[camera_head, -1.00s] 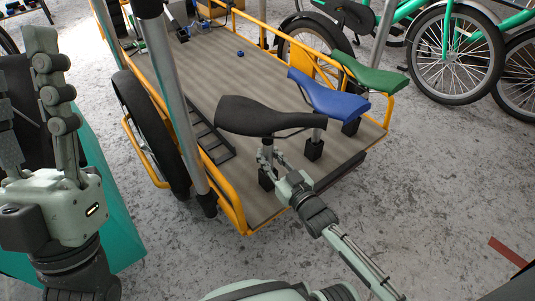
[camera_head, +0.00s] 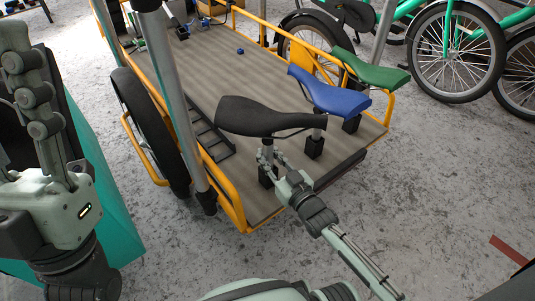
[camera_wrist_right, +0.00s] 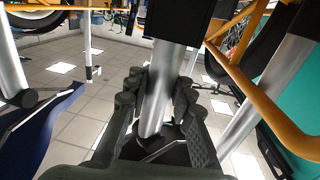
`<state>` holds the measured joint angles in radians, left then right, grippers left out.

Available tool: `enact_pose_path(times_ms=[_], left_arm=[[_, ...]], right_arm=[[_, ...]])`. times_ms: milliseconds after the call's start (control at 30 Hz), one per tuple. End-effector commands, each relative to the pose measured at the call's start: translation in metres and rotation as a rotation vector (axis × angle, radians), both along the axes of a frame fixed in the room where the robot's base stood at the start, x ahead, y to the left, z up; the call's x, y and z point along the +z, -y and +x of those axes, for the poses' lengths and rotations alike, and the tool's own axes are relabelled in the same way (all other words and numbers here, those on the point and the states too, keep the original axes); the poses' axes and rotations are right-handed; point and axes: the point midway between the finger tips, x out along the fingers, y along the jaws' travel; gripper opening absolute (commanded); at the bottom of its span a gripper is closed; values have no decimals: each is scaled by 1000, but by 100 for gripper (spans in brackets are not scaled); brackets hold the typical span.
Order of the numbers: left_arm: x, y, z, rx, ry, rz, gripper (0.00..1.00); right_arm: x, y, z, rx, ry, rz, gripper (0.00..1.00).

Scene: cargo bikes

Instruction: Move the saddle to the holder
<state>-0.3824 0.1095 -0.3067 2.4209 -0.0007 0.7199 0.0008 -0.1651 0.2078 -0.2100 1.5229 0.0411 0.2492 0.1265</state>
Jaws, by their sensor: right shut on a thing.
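The black saddle (camera_head: 262,116) is upright at the near end of the cargo bike's deck. Its silver post runs down to a black square holder (camera_head: 267,178) and appears to stand in it. My right gripper (camera_head: 268,158) is shut on this post, below the seat. In the right wrist view, which looks upside down, the post (camera_wrist_right: 163,90) lies between the fingers, with the holder block (camera_wrist_right: 184,18) above and the saddle's underside (camera_wrist_right: 165,150) below. My left gripper (camera_head: 28,75) is at the left, away from the saddle; its opening is unclear.
A blue saddle (camera_head: 328,94) and a green saddle (camera_head: 372,70) stand in a row behind the black one, with black holders beneath. An orange rail (camera_head: 222,188) and grey pole (camera_head: 180,100) edge the deck at the left.

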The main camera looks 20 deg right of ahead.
Motion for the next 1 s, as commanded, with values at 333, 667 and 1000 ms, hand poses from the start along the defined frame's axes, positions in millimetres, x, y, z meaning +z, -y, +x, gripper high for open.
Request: enact_pose_path(times_ms=[333, 667, 1000], left_arm=[[1, -2, -4, 2, 23, -7, 40], [1, -2, -4, 1, 22, -7, 40], [7, -2, -4, 1, 22, -7, 40]], right_arm=[[1, 0, 1, 0, 7, 2, 0], [-1, 0, 0, 0, 3, 1, 47], [5, 0, 0, 0, -3, -1, 47]])
